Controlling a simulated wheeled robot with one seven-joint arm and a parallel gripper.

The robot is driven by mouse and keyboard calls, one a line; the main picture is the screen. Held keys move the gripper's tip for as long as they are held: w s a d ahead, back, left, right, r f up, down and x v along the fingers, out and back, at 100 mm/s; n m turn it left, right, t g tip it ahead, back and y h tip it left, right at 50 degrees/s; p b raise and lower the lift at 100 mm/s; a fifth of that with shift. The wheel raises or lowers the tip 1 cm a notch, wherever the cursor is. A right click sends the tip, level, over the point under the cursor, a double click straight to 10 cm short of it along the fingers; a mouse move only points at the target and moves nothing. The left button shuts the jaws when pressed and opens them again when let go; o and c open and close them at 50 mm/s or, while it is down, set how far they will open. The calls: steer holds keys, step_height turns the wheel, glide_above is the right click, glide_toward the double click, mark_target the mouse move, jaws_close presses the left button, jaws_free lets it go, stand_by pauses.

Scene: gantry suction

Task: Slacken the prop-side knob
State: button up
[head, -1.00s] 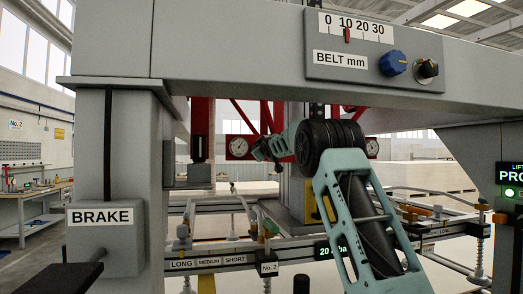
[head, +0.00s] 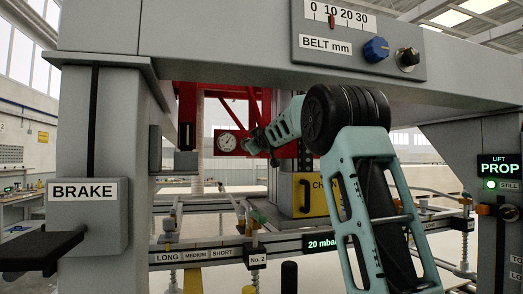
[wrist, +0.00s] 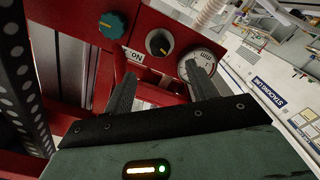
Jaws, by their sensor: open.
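In the head view a post on the right carries the lift PROP sign (head: 499,169), lit with a green light and the word STILL. Below it sits a dark knob (head: 509,212) with an orange part beside it. My gripper (head: 254,143) is small in the head view, well to the left of that post, near a red beam with a round gauge (head: 227,142). In the wrist view my gripper (wrist: 162,70) is open, its fingers apart with nothing between them. Beyond the fingers are a teal knob (wrist: 114,25), a black knob with an orange pointer (wrist: 160,42) and a gauge (wrist: 196,62).
The overhead beam carries a BELT mm panel (head: 332,42) with a blue knob (head: 376,49) and a black knob (head: 407,58). A BRAKE box (head: 84,190) with a dark lever stands at the left. A rail (head: 200,256) labelled LONG, MEDIUM, SHORT crosses below my arm.

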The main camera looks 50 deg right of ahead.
steer(key=b+v, duration=0.2)
steer(key=v, duration=0.6)
steer(key=shift+s, duration=0.3)
steer(key=shift+a, duration=0.15)
